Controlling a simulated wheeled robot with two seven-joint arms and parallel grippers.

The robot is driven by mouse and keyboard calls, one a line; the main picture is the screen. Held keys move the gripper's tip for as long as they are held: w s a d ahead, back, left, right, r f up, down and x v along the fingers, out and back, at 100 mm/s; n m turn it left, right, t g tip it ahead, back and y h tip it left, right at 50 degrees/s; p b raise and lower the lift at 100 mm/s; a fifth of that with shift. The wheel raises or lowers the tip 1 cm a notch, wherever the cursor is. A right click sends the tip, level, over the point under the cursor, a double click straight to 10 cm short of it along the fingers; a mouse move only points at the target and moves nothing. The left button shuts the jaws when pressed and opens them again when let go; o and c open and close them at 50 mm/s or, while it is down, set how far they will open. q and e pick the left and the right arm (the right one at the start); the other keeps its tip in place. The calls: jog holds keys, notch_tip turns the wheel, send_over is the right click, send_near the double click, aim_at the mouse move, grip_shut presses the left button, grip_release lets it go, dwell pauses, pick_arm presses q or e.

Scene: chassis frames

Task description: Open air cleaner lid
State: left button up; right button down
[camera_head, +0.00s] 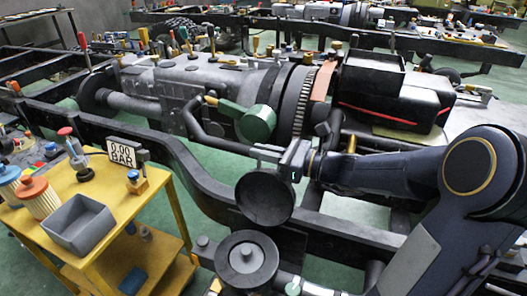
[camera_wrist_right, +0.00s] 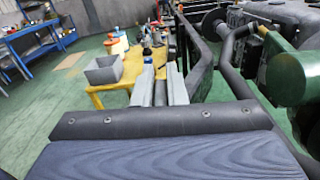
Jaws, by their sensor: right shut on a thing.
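The air cleaner lid (camera_head: 264,198) looks like a dark round disc. In the head view it stands steeply tilted, with its face turned toward me, above the round air cleaner housing (camera_head: 233,277). A grey round part with a central knob (camera_head: 247,252) sits in the housing mouth. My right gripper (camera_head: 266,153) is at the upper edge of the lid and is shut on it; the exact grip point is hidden. In the right wrist view the gripper fingers (camera_wrist_right: 160,92) are close together, and the lid cannot be made out. My left gripper is not in view.
A dark chassis rail (camera_head: 200,175) runs behind the lid. A green canister (camera_head: 256,123) and engine parts stand close behind my gripper.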

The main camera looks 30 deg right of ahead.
jog(key=s+a+n, duration=0.1)
jog(key=s+a+r+n+b, duration=0.1)
jog(key=a, duration=0.1)
jog(key=shift+s+a, duration=0.1)
jog(key=shift+s, duration=0.3)
jog(key=c, duration=1.5)
grip_release()
